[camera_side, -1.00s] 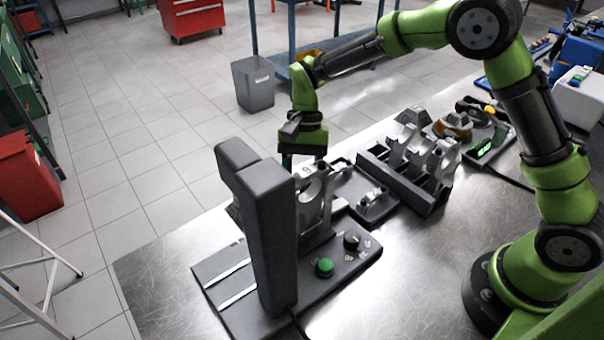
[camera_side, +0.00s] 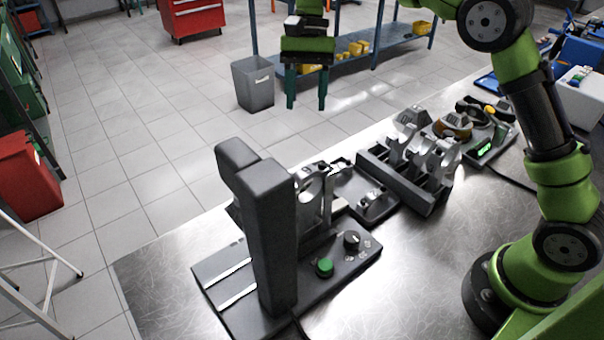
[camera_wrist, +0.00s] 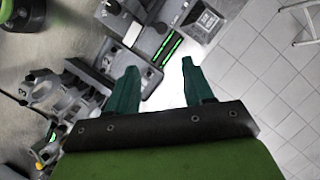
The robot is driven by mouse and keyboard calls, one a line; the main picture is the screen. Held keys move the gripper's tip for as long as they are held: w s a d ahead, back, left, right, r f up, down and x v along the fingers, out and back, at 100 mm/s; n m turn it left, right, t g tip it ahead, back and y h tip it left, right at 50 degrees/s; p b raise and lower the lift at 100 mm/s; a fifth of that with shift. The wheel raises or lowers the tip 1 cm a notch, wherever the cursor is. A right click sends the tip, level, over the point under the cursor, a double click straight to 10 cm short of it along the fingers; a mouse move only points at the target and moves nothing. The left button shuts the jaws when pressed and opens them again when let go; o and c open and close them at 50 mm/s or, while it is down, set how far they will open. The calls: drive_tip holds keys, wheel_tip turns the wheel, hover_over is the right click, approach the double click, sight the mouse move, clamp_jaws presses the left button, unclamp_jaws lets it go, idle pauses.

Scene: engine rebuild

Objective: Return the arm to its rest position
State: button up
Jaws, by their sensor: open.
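My gripper (camera_side: 306,100) is raised in the air beyond the far edge of the bench in the side view. Its two green fingers point down, stand apart and hold nothing. In the wrist view my gripper (camera_wrist: 158,80) shows the same open fingers, with the bench and floor far below. My green arm rises from its base at the right of the bench, and part of it is cut off by the top of the picture.
On the steel bench (camera_side: 160,285) stands a dark press-like machine (camera_side: 265,225) with a green button (camera_side: 324,267). A rack (camera_side: 405,185) of metal connecting-rod-like parts and a small tray (camera_side: 375,208) are beside it. A grey bin (camera_side: 253,85) stands on the floor. The air around my gripper is clear.

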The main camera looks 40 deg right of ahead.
idle(0.3)
drive_tip(key=s+d+r+n+t, duration=0.1)
drive_tip(key=s+t, duration=0.4)
drive_tip(key=s, duration=0.6)
drive_tip(key=s+d+n+t+h, duration=0.1)
drive_tip(key=s+d+n+t, duration=0.3)
drive_tip(key=s, duration=0.7)
drive_tip(key=shift+s+d+r+t, duration=0.2)
drive_tip(key=shift+d+r+t, duration=0.35)
drive_tip(key=shift+d, duration=0.75)
drive_tip(key=shift+f, duration=0.15)
